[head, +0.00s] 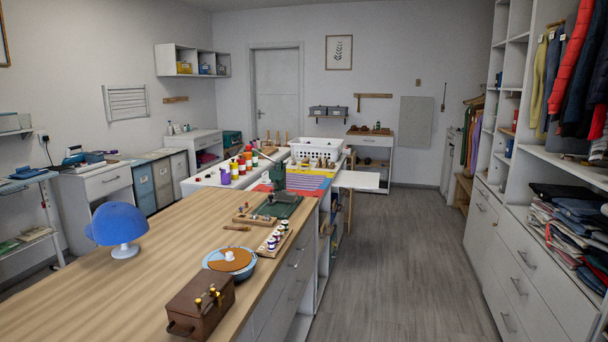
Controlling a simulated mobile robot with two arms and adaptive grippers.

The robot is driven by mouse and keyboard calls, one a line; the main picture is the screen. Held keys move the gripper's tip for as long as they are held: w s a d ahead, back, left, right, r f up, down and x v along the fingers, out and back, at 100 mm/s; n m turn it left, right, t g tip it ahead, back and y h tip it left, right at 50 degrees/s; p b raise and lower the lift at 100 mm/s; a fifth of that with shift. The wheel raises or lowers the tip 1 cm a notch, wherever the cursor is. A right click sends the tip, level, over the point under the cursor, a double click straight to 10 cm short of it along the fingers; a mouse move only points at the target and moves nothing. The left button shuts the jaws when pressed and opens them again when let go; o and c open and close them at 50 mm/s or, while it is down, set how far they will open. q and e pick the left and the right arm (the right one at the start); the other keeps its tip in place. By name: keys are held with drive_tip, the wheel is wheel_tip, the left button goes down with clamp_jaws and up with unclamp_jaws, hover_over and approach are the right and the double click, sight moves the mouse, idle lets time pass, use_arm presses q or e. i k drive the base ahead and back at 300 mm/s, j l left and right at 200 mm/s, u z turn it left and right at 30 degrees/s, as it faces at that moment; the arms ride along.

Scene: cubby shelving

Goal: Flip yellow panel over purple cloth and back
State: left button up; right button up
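At the far end of the long wooden counter lies a flat patch of coloured cloths or panels. A narrow yellow strip (311,174) shows along its back part. A purple area (304,183) lies in front of the yellow strip, with red next to it. The patch is small and far off, and a dark green press stands partly in front of it. I cannot tell how the yellow and purple pieces are joined or whether they overlap. Neither of my grippers is in view.
The wooden counter (150,260) holds a blue cap on a stand (117,225), a brown box (200,305), a round blue tin (229,260) and the green press (279,172). A white basket (316,148) stands behind the cloths. The grey floor (400,260) right of the counter is clear.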

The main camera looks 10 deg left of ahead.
sight(329, 174)
drive_tip(key=i+l+z, duration=0.2)
drive_tip(key=i, duration=0.3)
drive_tip(key=i+l+z, duration=0.2)
drive_tip(key=i, duration=1.2)
drive_tip(key=i+l+u, duration=0.15)
drive_tip(key=i, duration=0.75)
drive_tip(key=i+z, duration=0.1)
drive_tip(key=i, duration=0.8)
drive_tip(key=i+j+z, duration=0.1)
drive_tip(key=i, duration=0.75)
drive_tip(key=i+l+u, duration=0.1)
drive_tip(key=i, duration=0.35)
drive_tip(key=i+l, duration=0.1)
drive_tip(key=i, duration=0.35)
drive_tip(key=i+l+u, duration=0.15)
drive_tip(key=i, duration=0.3)
drive_tip(key=i+l+u, duration=0.1)
drive_tip(key=i, duration=0.35)
drive_tip(key=i+l+u, duration=0.15)
drive_tip(key=i+u, duration=0.15)
drive_tip(key=u, duration=0.2)
drive_tip(key=i+l+u, duration=0.2)
drive_tip(key=u, duration=0.3)
drive_tip(key=i+l+u, duration=0.3)
drive_tip(key=u, duration=0.2)
drive_tip(key=i+l+u, duration=0.15)
drive_tip(key=l+u, duration=0.35)
